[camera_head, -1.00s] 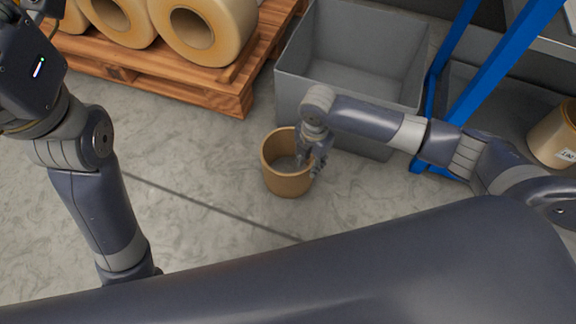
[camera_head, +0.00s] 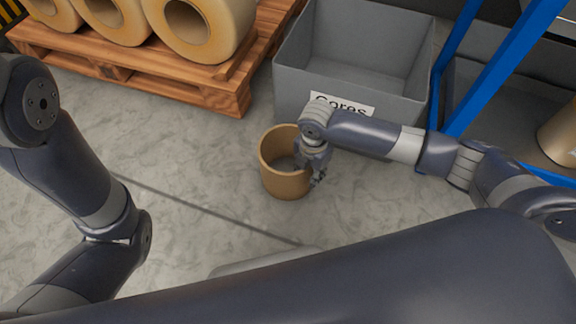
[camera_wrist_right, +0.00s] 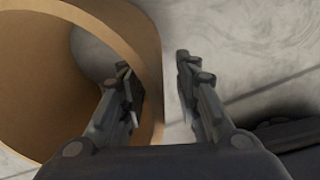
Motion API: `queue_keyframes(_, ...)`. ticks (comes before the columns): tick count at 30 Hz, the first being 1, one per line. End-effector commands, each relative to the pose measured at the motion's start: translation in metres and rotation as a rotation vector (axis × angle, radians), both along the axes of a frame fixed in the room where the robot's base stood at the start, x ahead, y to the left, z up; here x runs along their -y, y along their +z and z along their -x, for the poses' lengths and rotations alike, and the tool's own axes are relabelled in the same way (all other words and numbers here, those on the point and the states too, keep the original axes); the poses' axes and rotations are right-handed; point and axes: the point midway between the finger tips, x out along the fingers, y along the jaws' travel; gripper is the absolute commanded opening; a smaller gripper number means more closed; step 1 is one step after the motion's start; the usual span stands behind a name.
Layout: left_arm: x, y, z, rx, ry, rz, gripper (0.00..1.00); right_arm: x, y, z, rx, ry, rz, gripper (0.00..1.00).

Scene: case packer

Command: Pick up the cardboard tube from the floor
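The cardboard tube (camera_head: 284,184) is a short, wide tan ring standing upright on the grey floor, in the middle of the head view. My right gripper (camera_head: 309,168) is at the tube's right wall. In the right wrist view, the tube (camera_wrist_right: 40,100) fills the left side. There my right gripper (camera_wrist_right: 155,78) is open, with one finger inside the tube and the other outside. The wall's rim runs between them, with a gap to the outer finger. Whether the inner finger touches the wall I cannot tell. My left arm shows at the left; its gripper is out of view.
A grey bin (camera_head: 300,89) labelled "Cores" stands just behind the tube. A wooden pallet (camera_head: 236,101) with large tan rolls (camera_head: 240,22) is at the back left. A blue rack post (camera_head: 500,72) stands at the right. The floor left of the tube is clear.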

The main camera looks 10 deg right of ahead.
Motion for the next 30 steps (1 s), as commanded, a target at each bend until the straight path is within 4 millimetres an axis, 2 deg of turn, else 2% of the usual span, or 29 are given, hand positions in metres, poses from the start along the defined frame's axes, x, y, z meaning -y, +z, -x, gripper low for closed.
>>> queue_keyframes(8, 0.0001, 0.0008, 0.0026, 0.006, 0.000, 0.000, 0.00, -0.0002, -0.0017, 0.0000, 0.000, 0.000, 0.000, 0.30)
queue_keyframes(9, 0.0002, 0.0007, 0.0025, 0.006, 0.000, 0.000, 0.00, -0.0002, -0.0016, 0.0000, 0.000, 0.000, 0.000, 0.28)
queue_keyframes(13, 0.0002, 0.0007, 0.0025, 0.006, 0.000, 0.000, 0.00, -0.0003, -0.0016, -0.0001, 0.000, 0.000, 0.000, 0.00)
queue_keyframes(30, 0.0001, 0.0044, 0.0029, 0.009, -0.001, 0.000, 0.00, -0.0005, 0.0035, -0.0008, 0.002, 0.000, -0.001, 0.00)
